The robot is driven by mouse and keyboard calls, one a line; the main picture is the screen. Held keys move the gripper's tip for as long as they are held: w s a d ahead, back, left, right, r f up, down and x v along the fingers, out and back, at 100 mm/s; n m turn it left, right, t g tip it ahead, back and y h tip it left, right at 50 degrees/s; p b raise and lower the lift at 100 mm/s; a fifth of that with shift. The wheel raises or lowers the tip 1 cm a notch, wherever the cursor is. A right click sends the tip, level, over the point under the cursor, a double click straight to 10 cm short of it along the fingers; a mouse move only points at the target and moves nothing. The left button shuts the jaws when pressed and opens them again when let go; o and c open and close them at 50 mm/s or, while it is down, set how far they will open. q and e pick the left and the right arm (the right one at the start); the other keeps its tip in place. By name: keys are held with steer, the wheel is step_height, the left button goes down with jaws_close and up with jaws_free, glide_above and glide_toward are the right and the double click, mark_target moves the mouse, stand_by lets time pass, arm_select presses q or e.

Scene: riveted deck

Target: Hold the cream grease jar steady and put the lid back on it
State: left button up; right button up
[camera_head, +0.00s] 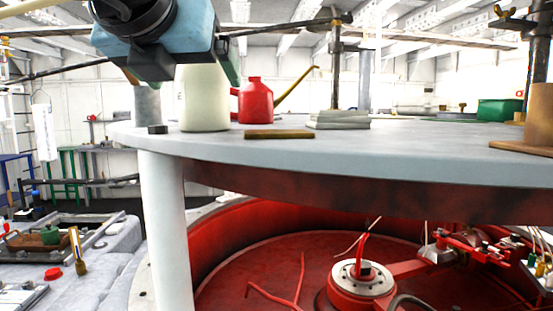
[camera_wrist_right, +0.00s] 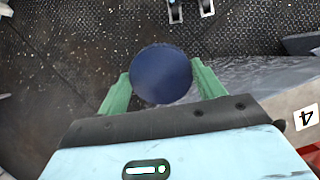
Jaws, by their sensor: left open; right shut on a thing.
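The cream grease jar (camera_head: 205,104) stands upright on the round grey table in the head view. Its top is hidden behind my left gripper (camera_head: 191,72), which is above and in front of it, with green fingers apart near the jar's upper part. I cannot tell whether the fingers touch the jar. In the right wrist view, my right gripper (camera_wrist_right: 158,80) is shut on a round dark blue lid (camera_wrist_right: 161,73), held by its edges between the green fingers. The right gripper and lid do not show in the head view.
The grey tabletop (camera_head: 400,146) also bears a red oil can (camera_head: 256,101), a flat brass-coloured bar (camera_head: 279,134), a small dark block (camera_head: 157,129) and stacked grey plates (camera_head: 339,120). A green box (camera_head: 499,110) stands at the right. Bare tabletop lies in front of the bar.

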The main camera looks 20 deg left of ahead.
mark_target(201, 84)
arm_select(q)
steer(key=x, duration=0.1)
steer(key=p+x, duration=0.1)
steer(key=x, duration=0.2)
steer(key=shift+w+r, duration=0.15)
steer(key=shift+r, duration=0.1)
arm_select(e)
steer(key=v, duration=0.3)
steer(key=shift+s, duration=0.25)
arm_select(q)
steer(key=shift+w+a+f, duration=0.1)
steer(key=shift+w+f, duration=0.1)
steer(key=shift+w, duration=0.2)
arm_select(e)
steer(key=shift+r, duration=0.15)
arm_select(q)
steer(key=shift+c, duration=0.2)
steer(key=c, duration=1.3)
steer(key=shift+s+a+r+p, duration=0.1)
steer(key=shift+r+p, duration=0.05)
steer(key=shift+p, duration=0.15)
arm_select(e)
steer(key=shift+d, duration=0.1)
